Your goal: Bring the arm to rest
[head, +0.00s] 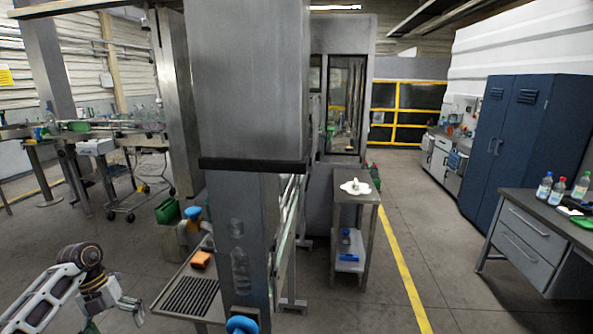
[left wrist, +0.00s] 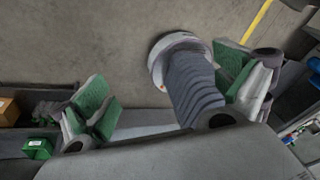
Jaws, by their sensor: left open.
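My left arm comes in at the lower left of the head view, bent at a dark joint. Its gripper (head: 132,306) hangs low beside the metal table and is small in that view. In the left wrist view the two green-padded fingers of my left gripper (left wrist: 165,90) stand wide apart. Nothing is held between them; the floor and a ribbed grey part show past the gap. My right gripper is in neither view.
A small side table (head: 357,199) and blue cabinets (head: 528,140) stand further right. Open floor (head: 400,215) lies between.

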